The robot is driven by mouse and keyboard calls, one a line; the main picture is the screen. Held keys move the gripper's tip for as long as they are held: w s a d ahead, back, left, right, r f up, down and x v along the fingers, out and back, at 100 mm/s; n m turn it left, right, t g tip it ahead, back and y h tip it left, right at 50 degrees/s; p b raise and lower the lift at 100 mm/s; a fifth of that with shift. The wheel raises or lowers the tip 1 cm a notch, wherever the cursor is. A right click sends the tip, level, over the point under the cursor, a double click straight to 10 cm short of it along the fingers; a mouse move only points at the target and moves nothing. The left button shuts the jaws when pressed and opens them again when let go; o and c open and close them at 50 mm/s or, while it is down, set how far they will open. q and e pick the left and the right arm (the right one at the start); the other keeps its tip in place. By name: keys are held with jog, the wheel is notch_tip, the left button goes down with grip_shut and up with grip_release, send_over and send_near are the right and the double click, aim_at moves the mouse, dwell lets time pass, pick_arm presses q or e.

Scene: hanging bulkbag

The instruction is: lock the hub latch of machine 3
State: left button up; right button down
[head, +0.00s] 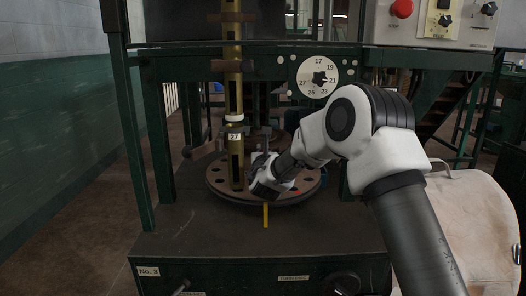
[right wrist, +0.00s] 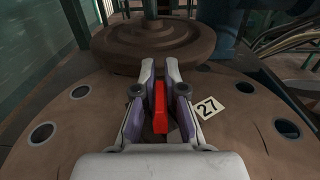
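Machine 3 carries a "No. 3" label (head: 148,271) on its front edge. Its round turntable with holes (head: 222,184) also fills the right wrist view (right wrist: 75,125). A red latch piece (right wrist: 160,108) stands on this disc, in front of the raised round hub (right wrist: 120,42). My right gripper (right wrist: 160,70) is over the disc with its fingers on either side of the red piece; narrow gaps seem to show on both sides. In the head view my right gripper (head: 262,182) hides most of the latch area. My left gripper is not in view.
A brass column (head: 233,80) with a "27" tag rises left of my gripper. A yellow bar (head: 265,215) hangs at the disc's front edge. A numbered dial (head: 318,77) and a control box with a red button (head: 401,8) are above. A pale bag (head: 475,225) is at right.

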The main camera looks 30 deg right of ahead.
jog(key=shift+h, duration=0.3)
jog(key=shift+s+d+m+g+h, duration=0.1)
jog(key=shift+d+m+g+h, duration=0.05)
jog(key=shift+m+g+h, duration=0.5)
jog(key=c, duration=1.2)
grip_release()
